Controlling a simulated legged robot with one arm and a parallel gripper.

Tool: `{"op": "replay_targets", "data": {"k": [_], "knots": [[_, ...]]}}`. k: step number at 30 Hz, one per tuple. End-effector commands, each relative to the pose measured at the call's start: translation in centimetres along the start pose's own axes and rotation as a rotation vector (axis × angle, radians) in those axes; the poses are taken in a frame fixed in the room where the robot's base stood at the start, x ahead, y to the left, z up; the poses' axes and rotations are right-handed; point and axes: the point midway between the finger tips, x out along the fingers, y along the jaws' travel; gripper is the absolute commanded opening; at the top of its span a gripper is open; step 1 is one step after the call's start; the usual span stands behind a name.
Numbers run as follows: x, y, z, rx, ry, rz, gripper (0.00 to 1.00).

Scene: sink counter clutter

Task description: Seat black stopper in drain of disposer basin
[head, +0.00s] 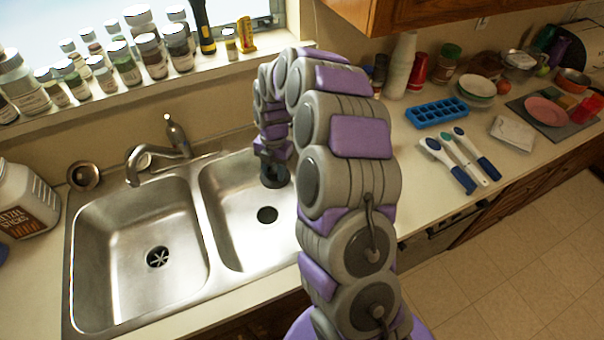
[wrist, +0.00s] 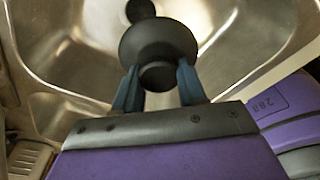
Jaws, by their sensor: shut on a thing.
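My gripper (head: 272,158) is over the back part of the right basin (head: 232,195). Its two dark blue fingers also show in the wrist view (wrist: 158,75). They are shut on the black stopper (wrist: 158,42), whose wide round flange faces away from the gripper and whose narrow knob is between the fingers. In the head view the stopper (head: 274,179) hangs below the fingers, above the basin floor. The right basin's drain (head: 267,214) is a dark round opening, uncovered, nearer the front than the stopper. In the wrist view the drain (wrist: 140,10) is partly hidden behind the stopper.
The left basin (head: 110,240) has a drain with a star-shaped strainer (head: 158,257). The faucet (head: 155,160) stands behind the basins, its spout over the left one. Bottles crowd the sill. Brushes (head: 460,160) and a blue ice tray (head: 436,112) lie on the right counter.

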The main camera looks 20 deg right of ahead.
Motion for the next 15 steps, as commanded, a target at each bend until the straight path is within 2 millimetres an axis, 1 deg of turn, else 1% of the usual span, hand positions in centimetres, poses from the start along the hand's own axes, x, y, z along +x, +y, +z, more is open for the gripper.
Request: {"op": "replay_targets", "data": {"k": [1, 3, 6, 9, 15], "knots": [[-0.1, 1.1, -0.3, -0.028, -0.002, -0.003, 0.11], [-0.1, 2.2, -0.5, -0.056, -0.005, -0.007, 0.11], [0.1, 3.2, -0.8, -0.084, -0.005, -0.013, 0.11], [0.2, 3.5, -1.0, -0.096, -0.004, -0.016, 0.11], [0.2, 3.5, -0.9, -0.098, -0.003, -0.015, 0.11]]}}
